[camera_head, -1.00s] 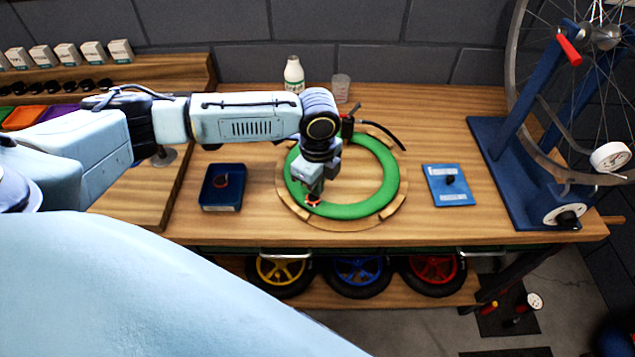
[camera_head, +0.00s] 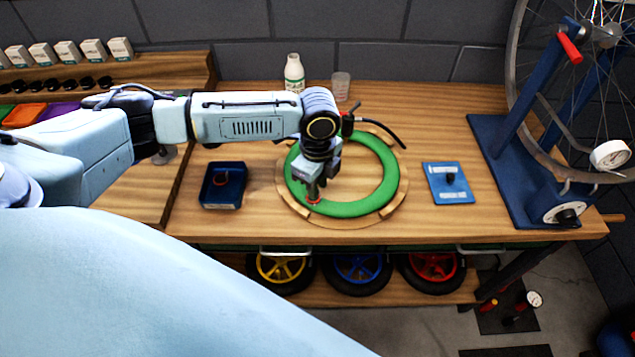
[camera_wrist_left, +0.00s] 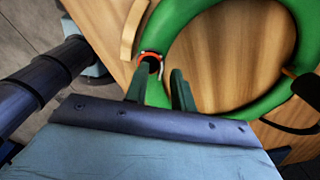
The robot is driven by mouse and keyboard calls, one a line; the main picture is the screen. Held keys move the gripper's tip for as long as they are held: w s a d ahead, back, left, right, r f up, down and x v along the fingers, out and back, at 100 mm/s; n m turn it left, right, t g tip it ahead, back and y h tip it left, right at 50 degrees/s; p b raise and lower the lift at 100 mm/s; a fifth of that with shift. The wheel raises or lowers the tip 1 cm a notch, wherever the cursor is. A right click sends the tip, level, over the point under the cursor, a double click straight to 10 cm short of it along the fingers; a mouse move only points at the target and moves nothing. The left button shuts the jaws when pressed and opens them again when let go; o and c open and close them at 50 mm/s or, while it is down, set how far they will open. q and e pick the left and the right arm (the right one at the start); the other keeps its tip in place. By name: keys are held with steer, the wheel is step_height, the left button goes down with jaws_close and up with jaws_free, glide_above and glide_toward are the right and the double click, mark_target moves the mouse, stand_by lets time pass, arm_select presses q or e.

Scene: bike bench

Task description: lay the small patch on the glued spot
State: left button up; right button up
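The green tube (camera_head: 385,185) lies as a ring on a round wooden holder (camera_head: 400,205) on the bench. A small round piece with an orange-red rim and dark middle, seemingly the patch (camera_wrist_left: 150,62), is on the tube's near-left part; its rim shows below my gripper in the head view (camera_head: 313,202). My left gripper (camera_head: 312,194) points down just above this spot. In the left wrist view its fingers (camera_wrist_left: 158,82) are apart, with the patch by the left fingertip and no object clearly gripped. The glued spot itself cannot be made out. My right gripper is not in view.
A dark blue tray (camera_head: 209,195) with a red-rimmed item stands left of the holder. A blue card (camera_head: 455,192) with a black knob lies right. A white bottle (camera_head: 294,75) and clear cup (camera_head: 340,87) stand behind. A wheel stand (camera_head: 500,170) is at the right.

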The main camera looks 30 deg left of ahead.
arm_select(q)
step_height(320, 180, up, 13)
steer(key=p, duration=0.1)
steer(key=s+d+f+n+t+h, duration=0.35)
steer(key=s+d+f+n, duration=0.45)
steer(key=s+d+f, duration=0.4)
steer(key=s+a+n+y, duration=0.3)
steer(key=s+a+n, duration=0.6)
step_height(320, 180, down, 28)
steer(key=s+g+b, duration=0.1)
steer(key=s+b, duration=0.1)
steer(key=s+a+f+g+b, duration=0.1)
steer(key=s+a+f+b, duration=0.1)
steer(key=s+f, duration=1.4)
steer(key=shift+a+f+m, duration=0.25)
steer(key=shift+a+m, duration=0.15)
steer(key=shift+a, duration=0.1)
